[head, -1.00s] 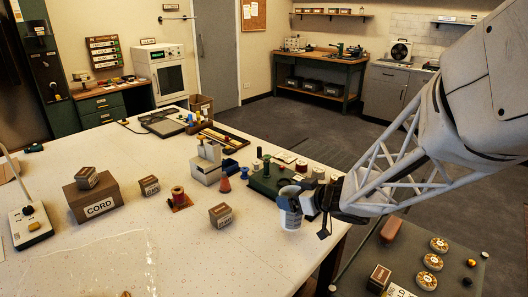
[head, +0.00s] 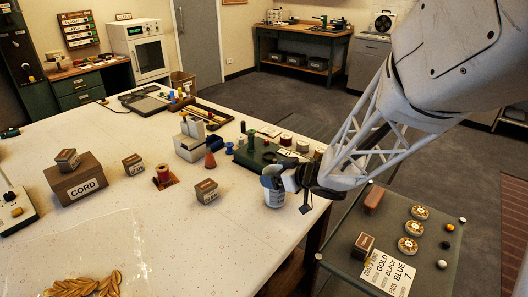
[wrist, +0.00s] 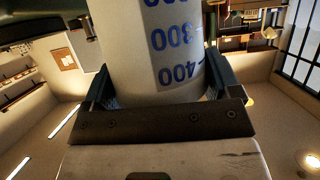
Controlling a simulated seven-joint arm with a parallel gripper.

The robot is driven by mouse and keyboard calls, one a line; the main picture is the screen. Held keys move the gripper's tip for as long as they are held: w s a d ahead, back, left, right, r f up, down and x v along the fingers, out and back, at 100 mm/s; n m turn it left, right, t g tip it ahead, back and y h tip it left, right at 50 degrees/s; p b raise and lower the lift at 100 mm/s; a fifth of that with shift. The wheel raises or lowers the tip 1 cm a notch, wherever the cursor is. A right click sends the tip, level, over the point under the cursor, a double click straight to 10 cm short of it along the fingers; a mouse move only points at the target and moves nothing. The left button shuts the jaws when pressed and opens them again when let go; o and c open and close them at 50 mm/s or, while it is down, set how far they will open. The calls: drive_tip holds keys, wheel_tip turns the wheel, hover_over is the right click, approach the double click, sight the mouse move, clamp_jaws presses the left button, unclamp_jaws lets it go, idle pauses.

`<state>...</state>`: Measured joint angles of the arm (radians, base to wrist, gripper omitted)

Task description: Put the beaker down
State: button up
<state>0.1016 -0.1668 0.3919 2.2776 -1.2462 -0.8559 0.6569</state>
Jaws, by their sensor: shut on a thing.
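The beaker (head: 273,195) is whitish, and blue graduation marks with numbers such as 300 and 400 show on it in the wrist view (wrist: 160,60). My gripper (head: 275,178) is shut on the beaker, with a finger on each side of it in the wrist view (wrist: 160,88). In the head view the beaker is over the right edge area of the white table (head: 110,210), near the front right of the green tray. It looks upright. I cannot tell whether its base touches the table top.
The green tray (head: 250,160) with spools and pegs is just behind the beaker. A small labelled box (head: 206,191) stands to its left. The white table in front of the beaker is clear.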

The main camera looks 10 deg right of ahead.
drive_tip(key=shift+f, duration=0.2)
drive_tip(key=o, duration=1)
drive_tip(key=shift+f, duration=0.1)
drive_tip(key=shift+r, duration=0.2)
drive_tip(key=shift+v, duration=6)
